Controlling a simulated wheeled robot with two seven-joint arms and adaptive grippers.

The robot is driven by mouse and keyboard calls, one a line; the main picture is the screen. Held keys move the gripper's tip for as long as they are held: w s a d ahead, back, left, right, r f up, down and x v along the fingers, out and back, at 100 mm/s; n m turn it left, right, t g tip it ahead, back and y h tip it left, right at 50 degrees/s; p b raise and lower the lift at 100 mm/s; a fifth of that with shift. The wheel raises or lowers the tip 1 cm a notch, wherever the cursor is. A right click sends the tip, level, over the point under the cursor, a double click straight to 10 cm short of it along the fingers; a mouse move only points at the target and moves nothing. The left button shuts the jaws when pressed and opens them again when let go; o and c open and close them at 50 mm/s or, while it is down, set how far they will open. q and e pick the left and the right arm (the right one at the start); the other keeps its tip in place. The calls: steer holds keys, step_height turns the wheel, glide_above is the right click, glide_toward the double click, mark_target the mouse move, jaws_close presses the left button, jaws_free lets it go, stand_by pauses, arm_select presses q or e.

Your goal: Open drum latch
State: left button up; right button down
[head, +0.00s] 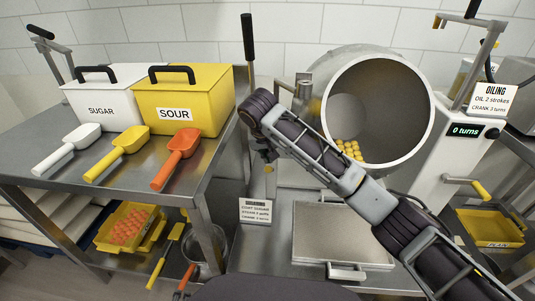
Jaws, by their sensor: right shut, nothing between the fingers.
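The grey metal drum (424,95) is tilted with its round mouth open toward me, right of centre. Several yellow gummies (350,150) lie low inside it. A metal bracket (301,90) with a small yellow part (315,105) stands at the drum's left side; I cannot tell whether this is the latch. My right arm crosses in front of the drum's lower left. My right gripper (268,155) hangs down left of the drum, apart from it, shut and empty; the arm partly hides it. My left gripper is out of view.
A tall lever (248,38) with a black handle rises behind my right wrist. The left steel table (60,150) bears the white SUGAR box (100,110), yellow SOUR box (200,95) and three scoops. An oiling machine (450,140) stands right. A lidded metal tray (325,235) lies below the drum.

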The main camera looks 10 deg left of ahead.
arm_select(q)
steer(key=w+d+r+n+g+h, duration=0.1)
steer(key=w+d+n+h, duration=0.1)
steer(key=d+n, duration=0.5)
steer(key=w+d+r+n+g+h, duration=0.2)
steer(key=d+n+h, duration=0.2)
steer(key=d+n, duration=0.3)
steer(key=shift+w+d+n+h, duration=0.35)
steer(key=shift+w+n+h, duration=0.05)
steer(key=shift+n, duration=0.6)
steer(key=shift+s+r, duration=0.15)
